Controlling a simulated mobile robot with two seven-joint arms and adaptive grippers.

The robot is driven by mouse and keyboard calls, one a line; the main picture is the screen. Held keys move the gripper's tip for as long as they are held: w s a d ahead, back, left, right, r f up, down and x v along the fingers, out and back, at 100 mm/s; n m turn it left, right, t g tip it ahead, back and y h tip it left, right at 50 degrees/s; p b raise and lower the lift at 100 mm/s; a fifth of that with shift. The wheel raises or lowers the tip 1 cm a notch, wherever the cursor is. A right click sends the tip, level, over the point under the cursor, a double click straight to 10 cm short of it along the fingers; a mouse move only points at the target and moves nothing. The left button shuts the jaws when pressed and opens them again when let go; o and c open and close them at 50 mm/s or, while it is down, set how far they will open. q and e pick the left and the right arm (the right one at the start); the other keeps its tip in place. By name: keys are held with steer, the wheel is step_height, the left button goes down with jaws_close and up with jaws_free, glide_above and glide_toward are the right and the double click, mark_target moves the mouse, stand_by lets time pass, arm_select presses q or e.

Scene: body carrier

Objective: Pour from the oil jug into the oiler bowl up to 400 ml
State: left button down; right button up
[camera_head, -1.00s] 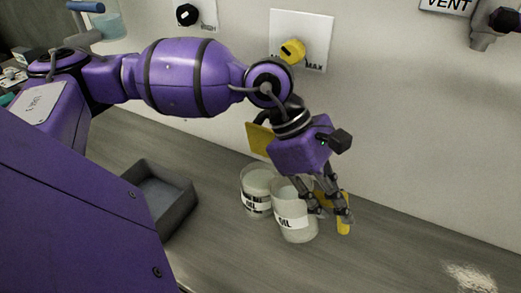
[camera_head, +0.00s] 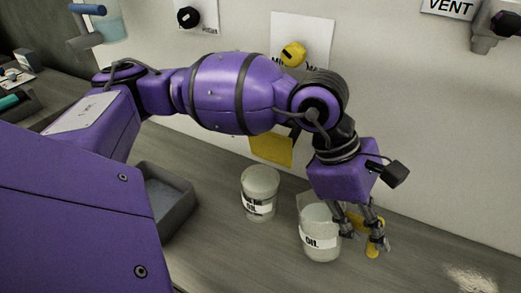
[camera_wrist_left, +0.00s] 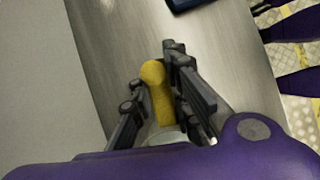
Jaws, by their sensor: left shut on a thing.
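The oil jug (camera_head: 320,240) is a pale, translucent vessel with a white OIL label and a yellow handle (camera_wrist_left: 158,88). My left gripper (camera_head: 363,243) is shut on that handle, with dark fingers on both sides of it. The jug looks roughly upright; I cannot tell whether its base touches the counter. A second pale vessel (camera_head: 259,190), apparently the oiler bowl, stands to the left of the jug and farther back, apart from it. Its label is only partly readable, and I cannot read the level inside either vessel. My right gripper is not in view.
A grey open tray (camera_head: 170,203) lies left of the vessels. The wall carries a yellow knob (camera_head: 293,54), a black knob (camera_head: 188,17) and a VENT sign (camera_head: 449,8) by a pipe fitting. A yellow panel (camera_head: 271,150) is behind my arm. The counter's front right is mostly clear.

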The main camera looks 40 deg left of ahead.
arm_select(q)
steer(key=shift+r, duration=0.15)
steer(key=shift+r+p, duration=1.6)
steer(key=shift+r, duration=1.4)
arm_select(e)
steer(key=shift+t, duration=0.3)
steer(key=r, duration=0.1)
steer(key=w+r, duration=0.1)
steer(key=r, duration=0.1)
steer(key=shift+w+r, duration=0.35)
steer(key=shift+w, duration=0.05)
arm_select(q)
steer(key=shift+f, duration=0.1)
